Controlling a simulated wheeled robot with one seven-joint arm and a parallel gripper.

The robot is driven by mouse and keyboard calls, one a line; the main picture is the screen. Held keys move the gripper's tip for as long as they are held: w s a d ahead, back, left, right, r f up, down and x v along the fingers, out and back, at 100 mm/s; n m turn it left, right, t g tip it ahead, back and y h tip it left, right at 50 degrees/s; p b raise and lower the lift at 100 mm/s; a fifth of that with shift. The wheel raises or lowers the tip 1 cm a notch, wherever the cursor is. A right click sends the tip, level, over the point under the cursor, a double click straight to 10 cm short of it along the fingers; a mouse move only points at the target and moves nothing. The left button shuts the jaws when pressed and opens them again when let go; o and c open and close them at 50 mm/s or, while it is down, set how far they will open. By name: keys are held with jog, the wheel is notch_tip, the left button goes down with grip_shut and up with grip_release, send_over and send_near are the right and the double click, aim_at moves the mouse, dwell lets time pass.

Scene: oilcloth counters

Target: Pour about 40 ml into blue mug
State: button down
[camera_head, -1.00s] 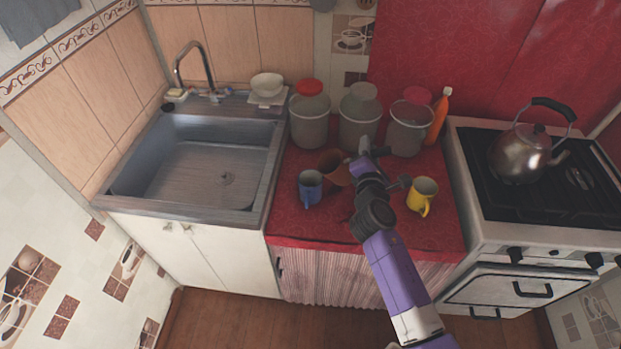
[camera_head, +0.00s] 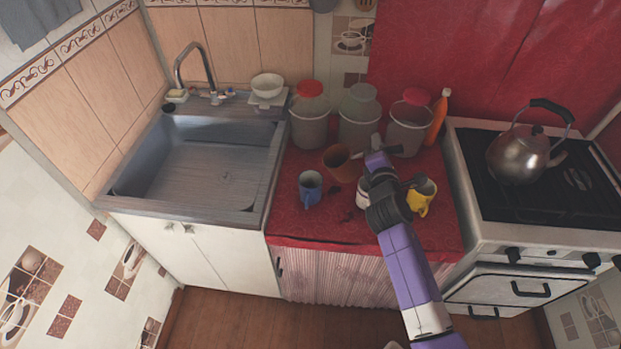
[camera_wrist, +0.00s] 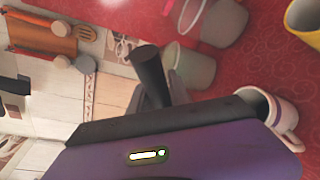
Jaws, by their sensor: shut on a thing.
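The blue mug (camera_head: 309,190) stands upright on the red counter cloth. A brown cup-like vessel (camera_head: 337,161) is held up beyond it to the right, with its mouth visible. In the wrist view a dark cylindrical part (camera_wrist: 150,78) shows in front of my purple gripper body, and the vessel cannot be made out. Whether liquid is in the vessel or mug cannot be told.
A yellow mug (camera_head: 421,198) and a white mug (camera_head: 361,194), partly hidden by my arm, stand to the right. Lidded buckets (camera_head: 310,130) line the back beside an orange bottle (camera_head: 437,120). The sink (camera_head: 190,180) is left, the kettle (camera_head: 520,158) right. Small dark spots show near the blue mug.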

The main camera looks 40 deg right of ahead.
jog(key=s+d+f+m+y, duration=0.1)
jog(key=s+d+f+m, duration=0.2)
jog(key=d, duration=0.3)
jog(key=shift+s+m+t+y, duration=0.3)
jog(key=shift+s+m+y, duration=0.1)
jog(key=shift+s+m, duration=0.35)
jog(key=shift+w+d, duration=0.1)
